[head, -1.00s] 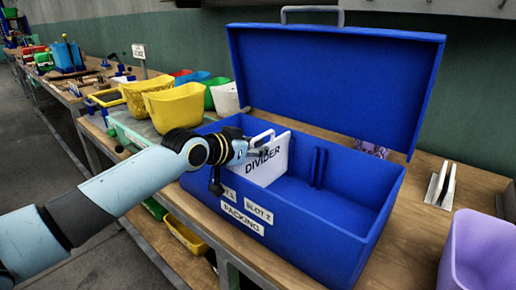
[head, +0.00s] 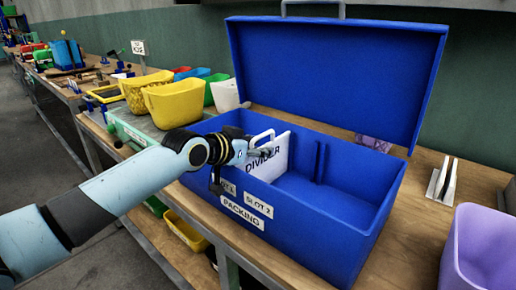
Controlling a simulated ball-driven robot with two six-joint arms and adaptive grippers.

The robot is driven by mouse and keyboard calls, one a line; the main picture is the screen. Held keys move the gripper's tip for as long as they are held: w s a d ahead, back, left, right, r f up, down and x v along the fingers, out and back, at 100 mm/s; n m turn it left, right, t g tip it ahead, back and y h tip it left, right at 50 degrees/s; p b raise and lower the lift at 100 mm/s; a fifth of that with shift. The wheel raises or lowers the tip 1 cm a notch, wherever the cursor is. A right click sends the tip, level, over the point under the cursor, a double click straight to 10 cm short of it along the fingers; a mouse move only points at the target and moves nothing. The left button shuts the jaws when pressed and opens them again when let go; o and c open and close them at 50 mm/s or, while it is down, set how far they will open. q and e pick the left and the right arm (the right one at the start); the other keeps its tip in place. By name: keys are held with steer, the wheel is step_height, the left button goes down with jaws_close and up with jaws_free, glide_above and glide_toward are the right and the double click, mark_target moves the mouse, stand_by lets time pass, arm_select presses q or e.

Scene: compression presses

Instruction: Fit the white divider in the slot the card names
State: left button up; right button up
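The white divider (head: 278,160), marked DIVIDER and with a handle cutout at its top, stands upright in the left part of the blue box (head: 345,215). My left gripper (head: 254,154) is at the divider's upper left edge. One finger overlaps its face, but I cannot tell whether the fingers grip it. The divider's lower edge is hidden behind the front wall, so its seating does not show. A pair of blue ribs (head: 319,163) stands on the back wall, right of the divider. The front wall has a SLOT 2 label (head: 258,205) and a partly hidden label at left. My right gripper is out of view.
The blue lid (head: 335,75) stands open behind the box. Yellow bins (head: 175,104) stand at left, near a small sign (head: 139,47) too small to read surely. A purple bin (head: 482,250) and a metal bracket (head: 441,182) are at right.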

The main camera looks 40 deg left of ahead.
arm_select(q)
steer(key=shift+s+f, duration=0.1)
steer(key=shift+f, duration=0.1)
steer(key=shift+s, duration=0.15)
steer(key=shift+s+r, duration=0.15)
steer(key=shift+s, duration=0.2)
steer(key=v, duration=0.9)
steer(key=shift+a+r, duration=0.1)
steer(key=shift+r, duration=0.1)
steer(key=shift+v, duration=0.95)
steer(key=shift+r, duration=0.15)
steer(key=shift+w, duration=0.1)
